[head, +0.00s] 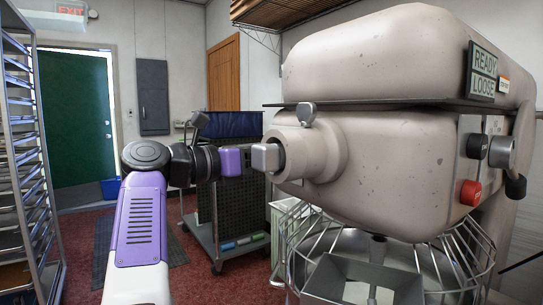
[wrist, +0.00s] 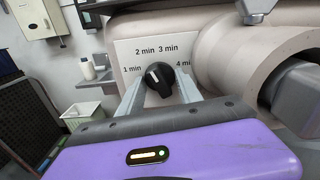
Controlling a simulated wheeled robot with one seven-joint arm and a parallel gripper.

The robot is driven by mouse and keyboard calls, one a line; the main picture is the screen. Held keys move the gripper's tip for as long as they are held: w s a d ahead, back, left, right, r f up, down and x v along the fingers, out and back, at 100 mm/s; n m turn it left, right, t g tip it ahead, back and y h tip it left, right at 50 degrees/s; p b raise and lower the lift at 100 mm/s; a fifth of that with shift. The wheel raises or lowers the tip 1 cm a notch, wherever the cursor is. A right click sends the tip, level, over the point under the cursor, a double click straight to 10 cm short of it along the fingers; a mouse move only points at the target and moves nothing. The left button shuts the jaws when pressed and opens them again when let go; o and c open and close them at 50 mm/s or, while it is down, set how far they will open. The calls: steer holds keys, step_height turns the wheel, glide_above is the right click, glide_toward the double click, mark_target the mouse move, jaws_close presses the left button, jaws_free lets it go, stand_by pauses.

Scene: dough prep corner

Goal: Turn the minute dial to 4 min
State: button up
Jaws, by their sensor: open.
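The minute dial (wrist: 159,79) is a round black knob on a white plate (wrist: 128,52) marked 1, 2, 3 and 4 min, in the wrist view. A white mark shows on its face, left of centre toward the upper left; I cannot tell exactly which label it points at. My gripper (wrist: 160,80) is open, with one finger on each side of the dial; whether either touches it is unclear. In the head view, my purple gripper body (head: 231,160) is beside the mixer's hub; its fingertips and the dial are hidden there.
The mixer (head: 390,150) fills the right of the head view, its hub (head: 315,152) jutting left. The hub also stands close right of the dial in the wrist view (wrist: 228,52). A wire bowl guard (head: 300,245) is below. A cart (head: 235,215) stands behind my arm.

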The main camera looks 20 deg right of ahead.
steer(key=shift+p+v, duration=0.9)
steer(key=shift+v, duration=2.05)
steer(key=shift+c, duration=0.3)
